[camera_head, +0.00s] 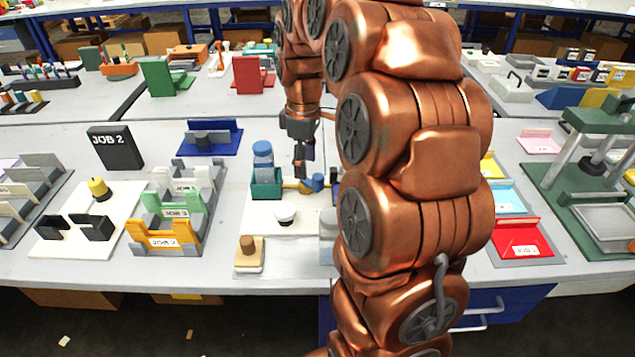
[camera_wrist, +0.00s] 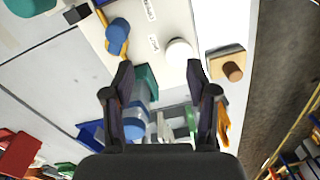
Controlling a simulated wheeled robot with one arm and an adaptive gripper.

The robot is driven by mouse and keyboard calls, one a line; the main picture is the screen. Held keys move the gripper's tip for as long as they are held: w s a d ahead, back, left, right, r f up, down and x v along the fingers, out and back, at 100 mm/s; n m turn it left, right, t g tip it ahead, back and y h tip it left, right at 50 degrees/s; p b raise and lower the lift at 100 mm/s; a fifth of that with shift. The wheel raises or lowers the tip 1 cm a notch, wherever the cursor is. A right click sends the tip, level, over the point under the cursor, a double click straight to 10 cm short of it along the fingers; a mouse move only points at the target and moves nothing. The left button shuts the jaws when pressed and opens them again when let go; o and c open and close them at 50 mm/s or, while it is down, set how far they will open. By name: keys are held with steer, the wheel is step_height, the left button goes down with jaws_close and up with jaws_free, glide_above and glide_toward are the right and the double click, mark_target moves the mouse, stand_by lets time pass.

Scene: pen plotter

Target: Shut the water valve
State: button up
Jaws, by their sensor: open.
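A blue round knob (camera_head: 318,181) sits on a brass-yellow pipe piece (camera_head: 291,184) on a white board (camera_head: 262,222); this looks like the water valve. In the wrist view the blue knob (camera_wrist: 117,36) is at upper left, beyond the fingertips, with small labels beside it that I cannot read surely. My gripper (camera_head: 301,170) points down above the board, close to the valve in the head view. In the wrist view my gripper (camera_wrist: 160,73) is open, with nothing held between its fingers. My arm hides part of the board's right side.
A teal holder (camera_head: 266,186) with a blue-capped bottle (camera_head: 263,152) stands left of the valve. A white round knob (camera_head: 285,214) is on the board in front. A wooden block with a knob (camera_head: 248,256) lies nearer the table edge. Job racks (camera_head: 172,236) stand left.

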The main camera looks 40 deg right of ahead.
steer(key=n, duration=0.1)
glide_above(318, 176)
step_height(318, 176, down, 2)
steer(key=shift+f+b, duration=0.1)
steer(key=shift+b, duration=0.25)
steer(key=shift+f+p, duration=0.5)
steer(key=shift+f, duration=3.25)
steer(key=shift+c, duration=0.2)
jaws_close()
